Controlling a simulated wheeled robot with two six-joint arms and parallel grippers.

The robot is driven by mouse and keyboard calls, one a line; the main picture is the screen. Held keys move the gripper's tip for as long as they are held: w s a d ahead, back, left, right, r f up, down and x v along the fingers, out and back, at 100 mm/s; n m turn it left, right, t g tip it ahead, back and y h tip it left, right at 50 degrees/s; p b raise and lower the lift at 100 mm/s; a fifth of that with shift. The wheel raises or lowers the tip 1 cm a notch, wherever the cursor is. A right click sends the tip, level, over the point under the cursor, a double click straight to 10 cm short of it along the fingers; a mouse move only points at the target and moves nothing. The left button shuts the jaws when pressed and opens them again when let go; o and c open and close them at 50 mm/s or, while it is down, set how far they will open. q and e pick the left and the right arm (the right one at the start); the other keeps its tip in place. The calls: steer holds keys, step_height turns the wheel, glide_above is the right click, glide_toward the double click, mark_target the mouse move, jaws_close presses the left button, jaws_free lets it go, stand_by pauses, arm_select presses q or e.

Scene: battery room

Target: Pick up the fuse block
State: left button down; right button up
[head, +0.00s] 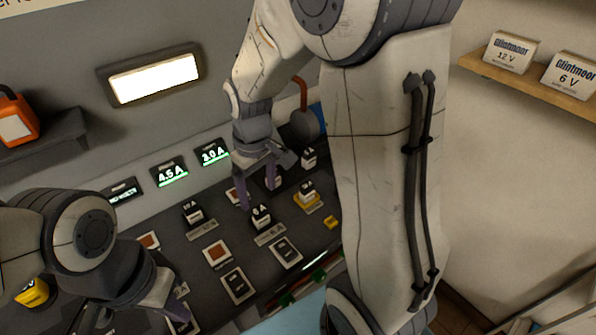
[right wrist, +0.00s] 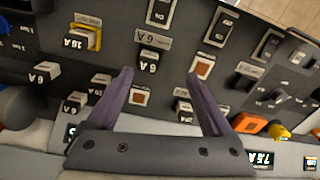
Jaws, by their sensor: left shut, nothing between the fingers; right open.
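Several small black-and-white fuse blocks with ampere labels sit on a dark sloping panel; I cannot tell which one is meant. In the head view, a 6 A block (head: 260,215) is just below my right gripper (head: 258,196), which is open and empty with its fingers pointing down. In the right wrist view, a 6 A block (right wrist: 148,61) shows beyond and between the fingertips of the right gripper (right wrist: 159,74), apart from them. A 16 A block (head: 306,190) sits in a yellow frame to the right. My left gripper (head: 172,300) is shut and empty at the lower left, partly hidden by its wrist.
Lit displays reading 4.5 A (head: 170,173) and 3.0 A (head: 214,153) are on the wall behind the panel. Orange square buttons (head: 217,253) and black rocker switches (head: 237,285) crowd the panel. A wooden shelf (head: 530,84) with labelled boxes is at upper right.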

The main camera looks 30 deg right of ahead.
steer(key=m+p, duration=0.2)
glide_toward(307, 185)
steer(key=shift+s+a+f, duration=0.15)
steer(key=shift+a+f, duration=0.2)
steer(key=shift+a, duration=0.25)
steer(key=f, duration=0.3)
steer(key=f+p, duration=0.1)
steer(key=shift+d+f, duration=0.3)
steer(key=shift+f, duration=0.05)
step_height(307, 185, down, 5)
steer(key=shift+d+f+p, duration=0.1)
steer(key=shift+d+p, duration=0.05)
steer(key=shift+p, duration=0.8)
steer(key=shift+w+f, duration=0.25)
steer(key=shift+f, duration=0.15)
arm_select(q)
step_height(307, 185, up, 6)
steer(key=shift+d, duration=0.1)
arm_select(e)
jaws_close()
